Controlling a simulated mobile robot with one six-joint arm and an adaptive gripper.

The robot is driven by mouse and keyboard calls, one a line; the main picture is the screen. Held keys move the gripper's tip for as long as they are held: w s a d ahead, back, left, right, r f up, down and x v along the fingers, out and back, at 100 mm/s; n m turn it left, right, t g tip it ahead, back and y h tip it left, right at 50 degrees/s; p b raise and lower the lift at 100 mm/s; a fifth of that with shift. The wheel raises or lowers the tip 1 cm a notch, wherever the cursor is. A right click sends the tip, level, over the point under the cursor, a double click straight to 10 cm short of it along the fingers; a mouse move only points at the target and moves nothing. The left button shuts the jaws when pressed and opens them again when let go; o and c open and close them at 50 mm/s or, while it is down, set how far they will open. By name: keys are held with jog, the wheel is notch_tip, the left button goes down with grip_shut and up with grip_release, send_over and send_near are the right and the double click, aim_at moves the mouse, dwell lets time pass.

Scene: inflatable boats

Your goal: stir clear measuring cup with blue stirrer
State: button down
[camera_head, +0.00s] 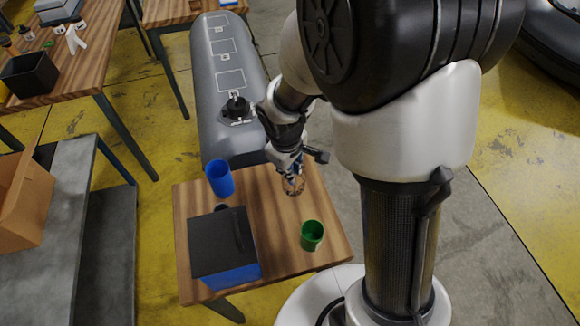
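A small, clear, round-rimmed vessel (293,185), which looks like the clear measuring cup, stands near the far right edge of the small wooden table (270,215). My gripper (289,167) is directly above it and overlaps its far rim in the picture. The fingers are small and dark here, so I cannot tell whether they are open or shut. I cannot make out the blue stirrer clearly; it may be hidden by the gripper.
A blue cup (220,179) stands at the table's far left. A black-and-blue box (225,245) fills the front left. A green cup (312,235) stands at the front right. A grey inflatable tube (228,90) lies behind the table. The table's middle is clear.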

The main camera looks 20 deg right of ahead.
jog(key=shift+p+v, duration=2.3)
jog(key=shift+v, duration=0.95)
jog(key=p+v, duration=0.3)
jog(key=w+p+v, duration=0.1)
jog(key=v, duration=0.1)
jog(key=shift+s+d, duration=0.1)
jog(key=shift+d, duration=0.2)
